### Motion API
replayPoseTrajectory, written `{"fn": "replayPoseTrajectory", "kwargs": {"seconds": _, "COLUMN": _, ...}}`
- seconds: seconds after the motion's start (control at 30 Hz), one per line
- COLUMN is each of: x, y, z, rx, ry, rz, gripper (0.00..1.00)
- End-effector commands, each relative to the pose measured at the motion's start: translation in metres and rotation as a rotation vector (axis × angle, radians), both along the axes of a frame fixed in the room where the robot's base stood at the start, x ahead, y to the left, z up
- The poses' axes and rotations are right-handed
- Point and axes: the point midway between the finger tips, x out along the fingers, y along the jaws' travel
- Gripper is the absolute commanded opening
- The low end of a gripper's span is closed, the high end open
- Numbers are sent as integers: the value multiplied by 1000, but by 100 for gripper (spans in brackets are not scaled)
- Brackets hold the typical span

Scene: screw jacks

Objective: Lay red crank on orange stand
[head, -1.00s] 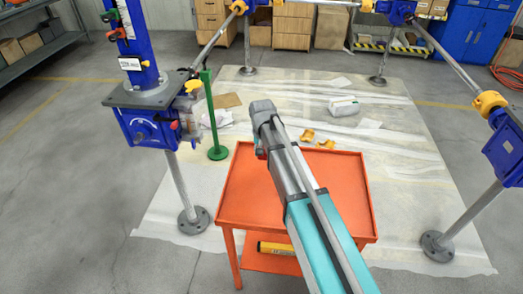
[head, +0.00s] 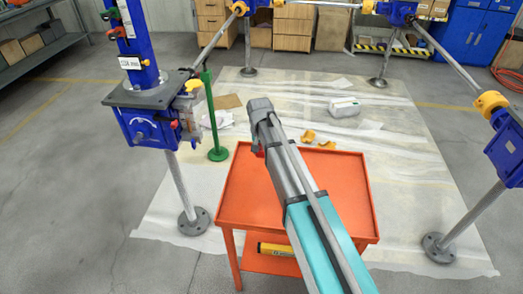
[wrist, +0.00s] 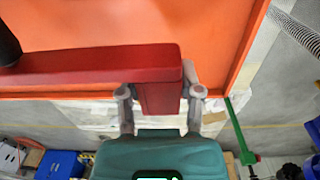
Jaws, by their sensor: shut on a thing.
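The red crank (wrist: 100,62) crosses the wrist view as a long flat bar, with a short block pointing down between my fingers. A dark round part (wrist: 8,45) is at its left end. My gripper (wrist: 160,98) is shut on that block. The orange stand (wrist: 225,25) fills the background behind the crank. In the head view the orange stand (head: 340,190) has a flat, bare top, and my arm reaches over it. Only a small red bit of the crank (head: 259,151) shows there beside my arm. Whether the crank touches the top cannot be told.
A blue screw jack (head: 150,127) on a metal leg stands left of the stand, with a green post (head: 213,120) next to it. Another blue jack (head: 506,150) stands at the right. Orange-yellow pieces (head: 308,135) lie behind the stand. A yellow object (head: 277,249) is on its lower shelf.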

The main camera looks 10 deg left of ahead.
Motion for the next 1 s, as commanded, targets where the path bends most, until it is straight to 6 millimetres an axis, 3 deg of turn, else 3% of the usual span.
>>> {"fn": "replayPoseTrajectory", "kwargs": {"seconds": 0.6, "x": 0, "y": -1, "z": -55, "rx": -1, "ry": 0, "rz": -1, "gripper": 0}}
{"fn": "replayPoseTrajectory", "kwargs": {"seconds": 1.0, "x": 0, "y": -1, "z": -69, "rx": -1, "ry": 0, "rz": -1, "gripper": 0}}
